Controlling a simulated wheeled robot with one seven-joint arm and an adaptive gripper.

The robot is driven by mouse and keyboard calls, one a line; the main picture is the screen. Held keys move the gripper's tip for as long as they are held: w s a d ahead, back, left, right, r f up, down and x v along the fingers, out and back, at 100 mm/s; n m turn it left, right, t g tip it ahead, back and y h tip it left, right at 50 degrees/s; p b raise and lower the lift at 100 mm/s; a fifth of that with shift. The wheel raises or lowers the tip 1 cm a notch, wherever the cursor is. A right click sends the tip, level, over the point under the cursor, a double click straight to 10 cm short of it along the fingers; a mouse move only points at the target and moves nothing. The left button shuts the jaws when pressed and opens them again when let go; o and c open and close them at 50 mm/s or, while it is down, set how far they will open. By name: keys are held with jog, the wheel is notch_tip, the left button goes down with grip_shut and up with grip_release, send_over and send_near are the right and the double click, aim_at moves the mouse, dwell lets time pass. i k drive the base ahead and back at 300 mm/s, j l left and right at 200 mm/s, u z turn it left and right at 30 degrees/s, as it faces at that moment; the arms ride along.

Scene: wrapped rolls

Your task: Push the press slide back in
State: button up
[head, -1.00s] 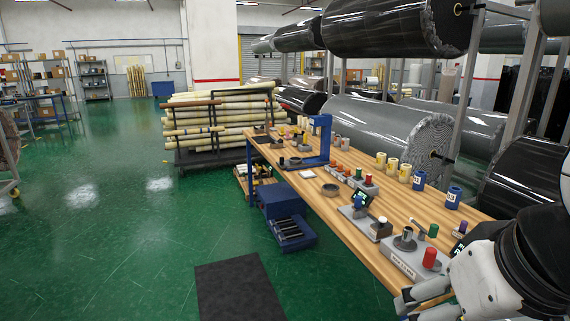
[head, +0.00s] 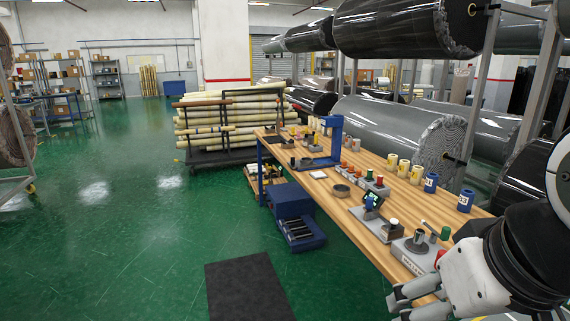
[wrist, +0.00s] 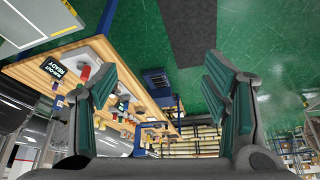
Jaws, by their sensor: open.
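A blue C-shaped press (head: 331,138) stands on the wooden workbench (head: 365,236), toward its far half. A flat blue plate (head: 316,163) lies at its foot; I cannot tell from here how far a slide sticks out. My gripper (head: 399,300) is at the lower right of the head view, beside the near end of the bench and well short of the press. In the wrist view my gripper (wrist: 152,78) is open, with nothing between its two green-padded fingers.
Grey fixtures (head: 413,253) with knobs and several yellow and blue rolls (head: 430,182) stand on the near bench. A blue cabinet (head: 291,203) with an open drawer (head: 303,235) juts out below. A dark mat (head: 246,287) lies on open green floor. Large wrapped rolls rack behind.

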aim_at(304, 162)
jog(key=i+j+z, duration=0.2)
jog(key=i+j, duration=0.45)
jog(key=i, duration=0.65)
jog(key=i+j+z, duration=0.25)
jog(key=i+j, duration=0.65)
jog(key=i, duration=0.3)
jog(key=i+j+z, duration=0.2)
jog(key=i+j, duration=0.9)
